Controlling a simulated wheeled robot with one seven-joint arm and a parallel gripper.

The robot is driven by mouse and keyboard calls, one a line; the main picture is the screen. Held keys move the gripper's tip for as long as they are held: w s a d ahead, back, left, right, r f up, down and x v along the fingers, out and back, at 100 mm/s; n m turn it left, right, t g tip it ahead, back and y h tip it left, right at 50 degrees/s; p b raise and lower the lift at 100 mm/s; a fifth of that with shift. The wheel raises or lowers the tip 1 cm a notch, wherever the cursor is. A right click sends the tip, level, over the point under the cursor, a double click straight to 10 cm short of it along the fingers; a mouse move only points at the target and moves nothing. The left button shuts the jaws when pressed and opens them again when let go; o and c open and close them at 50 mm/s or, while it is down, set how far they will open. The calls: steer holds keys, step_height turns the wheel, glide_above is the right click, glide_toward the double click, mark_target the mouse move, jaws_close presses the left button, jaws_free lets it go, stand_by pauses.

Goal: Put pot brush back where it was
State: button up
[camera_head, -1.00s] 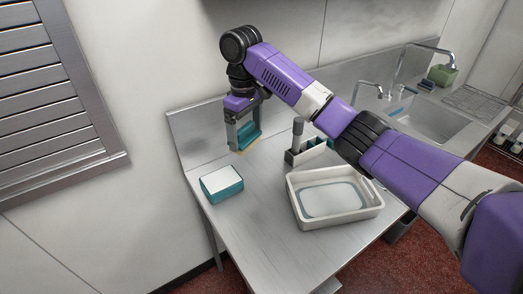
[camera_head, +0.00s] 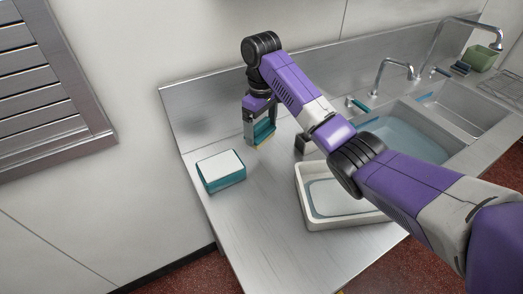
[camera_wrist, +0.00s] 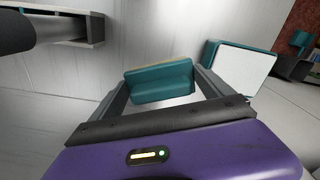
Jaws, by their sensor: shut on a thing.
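My gripper (camera_head: 262,132) is shut on a teal block-shaped thing with a pale yellowish lower edge, which I take to be the pot brush (camera_head: 264,129). The brush is over the back part of the steel counter, right of and behind a teal box with a white top (camera_head: 222,169). I cannot tell whether the brush touches the counter. In the wrist view the brush (camera_wrist: 160,84) sits between the two fingers, and the box (camera_wrist: 238,69) is to the right. A small holder (camera_head: 303,143) stands right of the brush, mostly hidden by my arm.
A white tray (camera_head: 308,214) stands on the counter's right part, partly under my arm. A sink (camera_head: 398,140) with taps lies farther right. A wall panel runs along the back. The counter's front left (camera_head: 245,235) is clear.

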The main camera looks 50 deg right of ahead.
mark_target(261, 124)
steer(key=shift+f+p, duration=0.55)
steer(key=shift+f, duration=2.7)
steer(key=shift+f, duration=0.1)
steer(key=o, duration=1.3)
step_height(261, 124, up, 12)
steer(key=p, duration=0.2)
steer(key=shift+p, duration=0.35)
